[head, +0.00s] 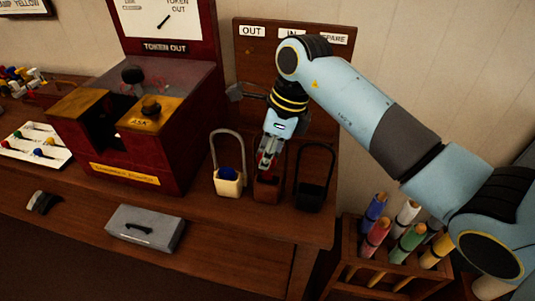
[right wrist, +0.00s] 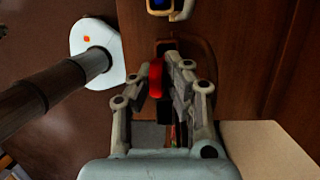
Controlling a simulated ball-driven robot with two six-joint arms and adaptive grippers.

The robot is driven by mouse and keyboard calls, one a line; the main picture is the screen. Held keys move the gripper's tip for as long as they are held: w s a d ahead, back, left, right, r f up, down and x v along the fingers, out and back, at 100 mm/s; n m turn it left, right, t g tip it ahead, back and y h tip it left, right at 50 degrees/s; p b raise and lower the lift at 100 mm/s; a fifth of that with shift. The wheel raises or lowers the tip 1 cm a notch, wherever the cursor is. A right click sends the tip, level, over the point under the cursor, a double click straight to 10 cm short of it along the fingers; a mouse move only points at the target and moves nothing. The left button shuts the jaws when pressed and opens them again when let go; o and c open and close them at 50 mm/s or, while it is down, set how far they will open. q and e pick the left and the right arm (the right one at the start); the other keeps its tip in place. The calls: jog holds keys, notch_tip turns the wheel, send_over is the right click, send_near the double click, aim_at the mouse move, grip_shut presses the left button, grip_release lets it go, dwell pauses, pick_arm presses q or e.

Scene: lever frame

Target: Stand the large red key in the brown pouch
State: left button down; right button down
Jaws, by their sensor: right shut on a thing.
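The large red key (head: 265,162) is between the fingers of my right gripper (head: 267,158), which points down. The red of it also shows between the fingers in the right wrist view (right wrist: 155,78). My right gripper is shut on it, directly over the brown pouch (head: 267,189), which stands on the wooden bench between two other pouches. The key's lower end is hidden, so I cannot tell how far it is inside the pouch or whether it touches. My left gripper is not in view.
A cream pouch (head: 228,183) with a blue item stands left of the brown pouch, and a black pouch (head: 313,190) stands right. Both have tall loop handles close to my gripper. A dark red cabinet (head: 150,150) is at left. A rack with coloured rolls (head: 375,232) is at lower right.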

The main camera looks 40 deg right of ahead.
jog(key=shift+s+a, duration=0.15)
jog(key=shift+s, duration=0.05)
jog(key=shift+f, duration=0.2)
dwell(0.3)
jog(key=shift+f+b, duration=1.15)
jog(key=shift+f, duration=0.2)
jog(key=c, duration=1.3)
grip_release()
jog(key=shift+o, duration=0.2)
